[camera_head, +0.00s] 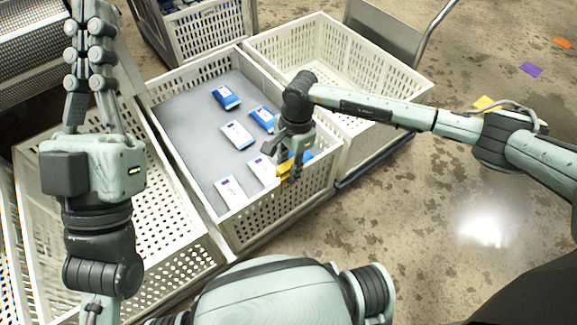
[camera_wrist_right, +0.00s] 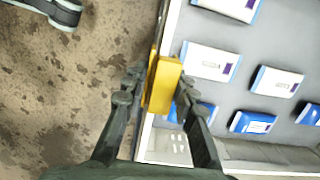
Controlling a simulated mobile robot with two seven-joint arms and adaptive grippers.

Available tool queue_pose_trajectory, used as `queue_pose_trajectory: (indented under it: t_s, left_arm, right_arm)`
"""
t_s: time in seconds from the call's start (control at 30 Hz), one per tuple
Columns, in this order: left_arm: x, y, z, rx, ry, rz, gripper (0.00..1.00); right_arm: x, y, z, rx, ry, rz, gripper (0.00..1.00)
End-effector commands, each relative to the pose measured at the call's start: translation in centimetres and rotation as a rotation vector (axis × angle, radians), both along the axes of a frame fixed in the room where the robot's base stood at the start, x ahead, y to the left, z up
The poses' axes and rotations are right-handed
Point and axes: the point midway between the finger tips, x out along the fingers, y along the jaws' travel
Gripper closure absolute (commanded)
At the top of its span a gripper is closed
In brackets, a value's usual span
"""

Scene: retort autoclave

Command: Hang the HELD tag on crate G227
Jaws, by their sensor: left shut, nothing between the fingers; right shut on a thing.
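My right gripper (camera_head: 284,158) is shut on a yellow tag (camera_head: 285,170), at the near right wall of the middle crate (camera_head: 270,217). In the right wrist view, the yellow tag (camera_wrist_right: 162,84) sits between the fingertips of the right gripper (camera_wrist_right: 158,82), over the crate's rim (camera_wrist_right: 163,30). I cannot tell whether the tag hooks over the rim or only touches it. No writing can be read on the tag or the crate, so I cannot confirm G227. My left gripper (camera_head: 92,12) is shut and empty, raised at the upper left.
Several blue and white packs (camera_head: 237,134) lie on the middle crate's grey floor. Empty crates stand to its left (camera_head: 165,205) and right (camera_head: 330,45); another crate (camera_head: 208,32) is behind. A metal cart (camera_head: 395,35) stands at the back. Coloured pieces (camera_head: 531,69) lie on the floor at right.

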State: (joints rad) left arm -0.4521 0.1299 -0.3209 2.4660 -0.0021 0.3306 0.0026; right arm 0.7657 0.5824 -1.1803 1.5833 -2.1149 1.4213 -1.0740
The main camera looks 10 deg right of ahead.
Motion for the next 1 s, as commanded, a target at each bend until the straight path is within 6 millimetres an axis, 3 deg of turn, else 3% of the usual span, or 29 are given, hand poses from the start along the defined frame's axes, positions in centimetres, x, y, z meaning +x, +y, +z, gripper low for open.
queue_pose_trajectory:
  t_s: [1.0]
  left_arm:
    - [0.0,0.0,-1.9,0.000,0.000,0.000,1.00]
  right_arm:
    - [0.0,0.0,-2.1,0.000,-0.001,-0.001,0.93]
